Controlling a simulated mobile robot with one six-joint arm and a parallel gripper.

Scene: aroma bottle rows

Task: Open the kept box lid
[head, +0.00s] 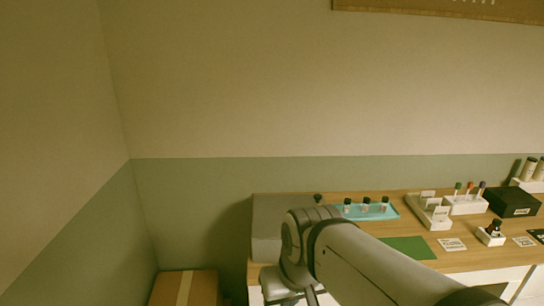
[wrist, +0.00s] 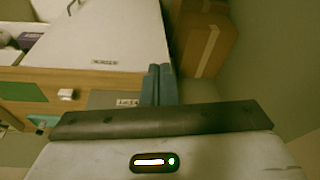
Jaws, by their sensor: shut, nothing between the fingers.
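A plain grey box (head: 268,222) stands at the left end of the table in the head view, partly hidden by my arm. I take it for the kept box, but no name is readable on it there. Its lid looks closed. In the wrist view a grey surface with a small unreadable label (wrist: 127,102) lies just left of my fingers, perhaps part of this box. My gripper (wrist: 158,70) is shut and empty, its blue-grey fingers side by side. In the head view my gripper is low in front of the box; I cannot tell whether it touches it.
A teal tray (head: 384,215) with several bottles and a green mat (head: 408,247) are right of the box. White racks (head: 466,206) and a black box (head: 513,204) stand farther right. A cardboard box (head: 171,289) is on the floor left of the table. The wall is close behind.

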